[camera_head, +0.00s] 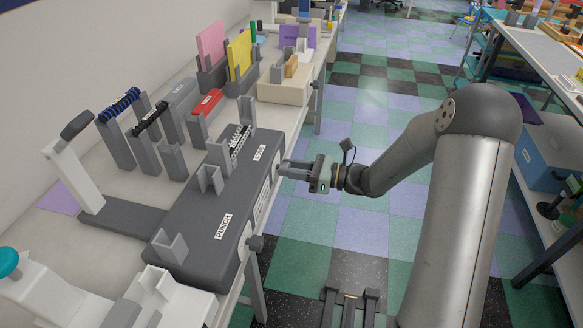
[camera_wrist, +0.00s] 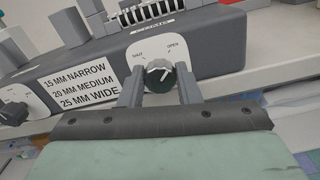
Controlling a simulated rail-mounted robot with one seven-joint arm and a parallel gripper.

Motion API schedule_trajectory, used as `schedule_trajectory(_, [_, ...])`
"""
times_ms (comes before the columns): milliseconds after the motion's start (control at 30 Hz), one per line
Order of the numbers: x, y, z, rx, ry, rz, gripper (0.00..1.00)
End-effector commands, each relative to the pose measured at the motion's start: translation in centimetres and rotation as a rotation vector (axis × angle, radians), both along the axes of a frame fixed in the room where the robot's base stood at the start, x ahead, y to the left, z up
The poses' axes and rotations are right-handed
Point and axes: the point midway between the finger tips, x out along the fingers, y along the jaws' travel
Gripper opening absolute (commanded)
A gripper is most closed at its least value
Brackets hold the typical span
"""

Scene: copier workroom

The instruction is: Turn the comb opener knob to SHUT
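The comb opener knob (camera_wrist: 160,76) is dark and round, on a white plate (camera_wrist: 146,48) on the front of the grey binding machine (camera_head: 205,215). The plate reads SHUT at left and OPEN at right. The knob's white pointer line leans up and right, toward OPEN. My gripper (camera_wrist: 160,84) is at the knob, one finger on its left and one on its right. The fingers stand apart, and I see no clear squeeze on the knob. In the head view my gripper (camera_head: 284,170) reaches the machine's front side, and its fingertips largely hide the knob.
A second knob (camera_wrist: 13,114) sits left of a label listing 15, 20 and 25 MM sizes. A black-handled lever (camera_head: 75,165) rises at the machine's far left. Comb holders (camera_head: 115,145) stand behind it. The floor before the table (camera_head: 335,230) is open.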

Motion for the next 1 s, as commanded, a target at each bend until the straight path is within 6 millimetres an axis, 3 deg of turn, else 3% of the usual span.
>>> schedule_trajectory(467, [-0.04, 0.03, -0.26, -0.026, -0.111, 0.002, 0.07])
schedule_trajectory(1000, [-0.11, 0.01, -0.55, -0.142, -0.580, 0.001, 0.07])
